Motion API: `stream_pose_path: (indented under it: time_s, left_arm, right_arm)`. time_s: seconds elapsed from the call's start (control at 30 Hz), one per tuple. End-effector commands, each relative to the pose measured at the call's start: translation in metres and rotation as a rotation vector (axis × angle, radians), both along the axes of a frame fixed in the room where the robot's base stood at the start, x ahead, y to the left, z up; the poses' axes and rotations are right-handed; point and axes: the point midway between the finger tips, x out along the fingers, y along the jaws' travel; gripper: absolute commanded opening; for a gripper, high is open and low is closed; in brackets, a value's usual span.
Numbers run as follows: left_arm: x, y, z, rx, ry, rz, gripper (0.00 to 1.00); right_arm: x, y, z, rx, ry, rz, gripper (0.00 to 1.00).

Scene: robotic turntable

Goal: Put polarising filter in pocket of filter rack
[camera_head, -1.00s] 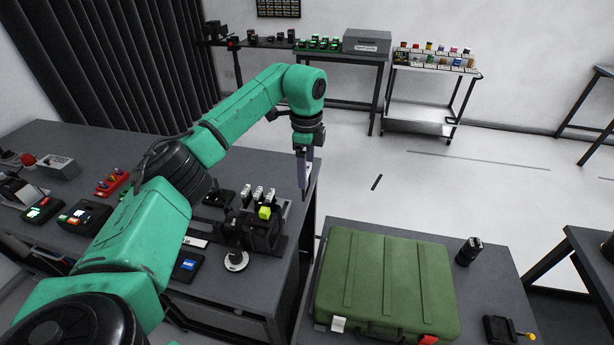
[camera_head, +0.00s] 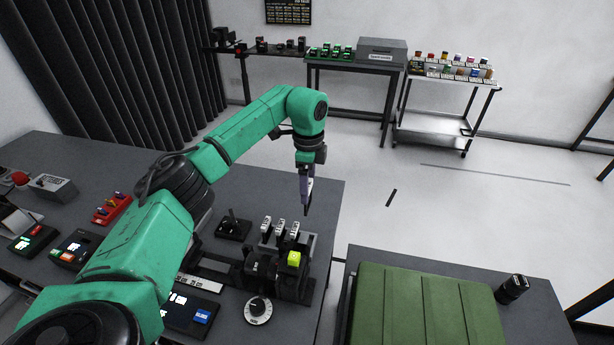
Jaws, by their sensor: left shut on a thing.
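My left gripper (camera_head: 307,203) points down above the right end of the dark desk (camera_head: 330,190). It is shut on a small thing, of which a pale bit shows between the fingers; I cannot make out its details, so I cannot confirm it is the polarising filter. Just below and left of the gripper in the picture stands a dark rack-like fixture (camera_head: 305,262) with upright white-topped pieces (camera_head: 266,226), probably the filter rack. The gripper appears apart from it. Its pockets are too small to tell. My right gripper is not in view.
A round dial (camera_head: 258,308) and a black joystick-like device (camera_head: 233,227) are nearby. A green case (camera_head: 425,310) lies on the table at right. A trolley (camera_head: 440,128) stands behind open floor.

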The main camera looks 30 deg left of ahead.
Motion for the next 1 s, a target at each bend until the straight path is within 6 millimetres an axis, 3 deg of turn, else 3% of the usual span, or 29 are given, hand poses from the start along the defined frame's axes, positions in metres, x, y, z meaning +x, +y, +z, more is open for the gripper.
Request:
stream_pose_path:
  time_s: [0.2,0.4,0.87,1.0]
  left_arm:
    - [-0.001,-0.001,-0.056,0.000,0.002,-0.002,0.25]
    - [-0.001,-0.001,-0.094,0.000,0.001,-0.002,0.25]
    - [0.000,-0.001,-0.093,-0.001,-0.001,-0.002,0.25]
    - [-0.001,-0.001,-0.108,0.000,0.000,-0.002,0.25]
  right_arm:
    - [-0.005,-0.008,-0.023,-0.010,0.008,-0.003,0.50]
    - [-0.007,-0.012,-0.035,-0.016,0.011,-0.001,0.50]
    - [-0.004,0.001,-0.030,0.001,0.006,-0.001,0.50]
    - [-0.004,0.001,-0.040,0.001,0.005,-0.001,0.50]
